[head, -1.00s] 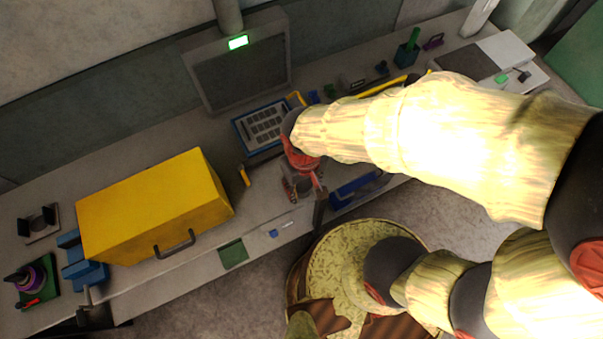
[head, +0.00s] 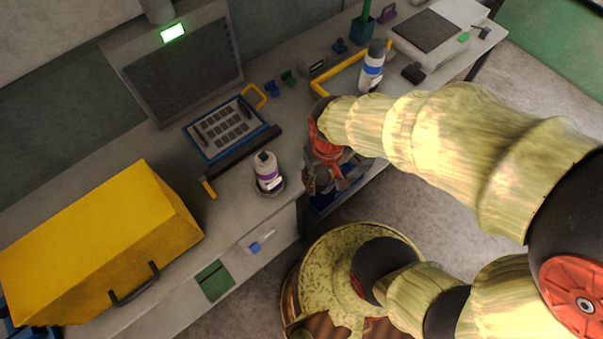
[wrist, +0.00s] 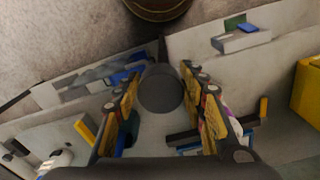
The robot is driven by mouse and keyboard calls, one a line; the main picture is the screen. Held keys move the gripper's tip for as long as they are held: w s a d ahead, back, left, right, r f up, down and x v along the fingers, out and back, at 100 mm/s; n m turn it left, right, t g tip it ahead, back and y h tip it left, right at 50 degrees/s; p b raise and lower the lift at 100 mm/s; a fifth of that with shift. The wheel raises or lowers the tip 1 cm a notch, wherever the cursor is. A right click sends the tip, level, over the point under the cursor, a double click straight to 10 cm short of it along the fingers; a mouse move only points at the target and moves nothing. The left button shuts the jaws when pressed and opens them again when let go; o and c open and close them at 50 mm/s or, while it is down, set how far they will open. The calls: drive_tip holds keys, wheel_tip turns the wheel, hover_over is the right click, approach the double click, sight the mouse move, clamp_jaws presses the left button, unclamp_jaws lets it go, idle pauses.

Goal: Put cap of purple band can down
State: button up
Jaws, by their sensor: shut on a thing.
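The purple band can (head: 267,175) stands upright on the bench in the head view, with its pale top uncovered. My gripper (head: 325,182) is just to its right, over the bench's front edge, and apart from it. In the wrist view my gripper (wrist: 165,105) is shut on a dark grey round cap (wrist: 160,88), held between the two fingers. The cap is hard to make out in the head view. In the wrist view the can is mostly hidden behind the right finger.
A yellow box (head: 100,235) fills the left. A blue-edged tray (head: 228,130) lies behind the can. An open blue drawer (head: 325,200) is below my gripper.

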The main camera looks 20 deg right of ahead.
drive_tip(key=shift+s+d+f+n+b, duration=0.1)
drive_tip(key=shift+d+f+n+b, duration=0.3)
drive_tip(key=shift+f, duration=0.5)
drive_tip(key=shift+s+r+n+p, duration=0.2)
drive_tip(key=shift+r+n+p, duration=0.1)
drive_tip(key=shift+n, duration=0.8)
drive_tip(key=shift+w+f, duration=0.1)
drive_tip(key=b, duration=0.4)
hover_over(303, 168)
drive_tip(key=s, duration=0.1)
wheel_tip(303, 168, down, 9)
drive_tip(key=shift+r, duration=0.1)
drive_tip(key=shift+w+f, duration=0.25)
drive_tip(key=shift+f, duration=0.2)
drive_tip(key=shift+w+f+b, duration=0.15)
drive_tip(key=shift+f+b, duration=0.2)
drive_tip(key=shift+f, duration=1.2)
